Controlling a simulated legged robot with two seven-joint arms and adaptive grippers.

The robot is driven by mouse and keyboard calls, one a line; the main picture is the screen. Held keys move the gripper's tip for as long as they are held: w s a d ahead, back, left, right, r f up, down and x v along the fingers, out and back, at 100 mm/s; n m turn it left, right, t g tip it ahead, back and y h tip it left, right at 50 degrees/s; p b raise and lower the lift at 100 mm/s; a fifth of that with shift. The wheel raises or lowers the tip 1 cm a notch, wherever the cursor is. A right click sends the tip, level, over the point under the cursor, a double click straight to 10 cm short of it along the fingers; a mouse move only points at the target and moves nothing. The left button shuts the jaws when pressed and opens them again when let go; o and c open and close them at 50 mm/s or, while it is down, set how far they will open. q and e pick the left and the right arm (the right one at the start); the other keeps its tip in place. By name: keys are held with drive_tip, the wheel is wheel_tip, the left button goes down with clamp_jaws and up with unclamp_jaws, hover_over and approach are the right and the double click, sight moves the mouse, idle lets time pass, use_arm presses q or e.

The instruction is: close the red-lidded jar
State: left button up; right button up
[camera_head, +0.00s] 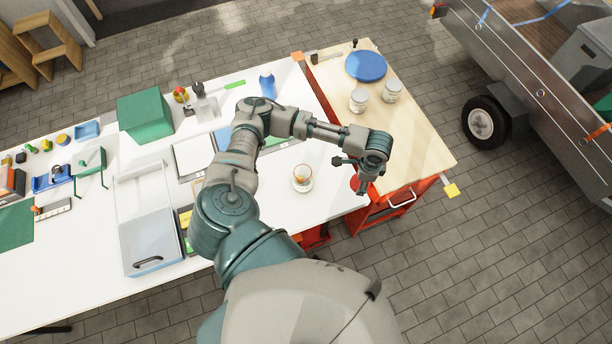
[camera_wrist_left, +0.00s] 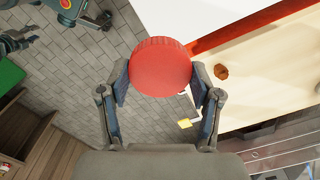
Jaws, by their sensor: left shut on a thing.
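My left gripper (camera_head: 364,188) is shut on a round red lid (camera_head: 356,183), above the right end of the white table. In the left wrist view the red lid (camera_wrist_left: 160,66) sits between the two fingertips (camera_wrist_left: 160,90), its ribbed rim showing. An open glass jar (camera_head: 302,178) stands upright on the white table, left of the gripper in the head view and apart from it. Something orange-brown shows inside it. The jar does not clearly show in the wrist view. My right gripper is not visible in the head view.
Two pale-topped jars (camera_head: 358,100) (camera_head: 392,91) and a blue disc (camera_head: 366,66) stand on the wooden bench top (camera_head: 418,145). A blue bottle (camera_head: 267,84) stands at the back. A grey-blue tray (camera_head: 150,242) lies left. The white table around the open jar is mostly clear.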

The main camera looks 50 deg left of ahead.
use_arm(q)
drive_tip(key=w+r+n, duration=0.6)
drive_tip(key=r+n, duration=0.4)
drive_tip(key=r, duration=0.1)
drive_tip(key=shift+a+n, duration=0.3)
drive_tip(key=shift+a, duration=0.15)
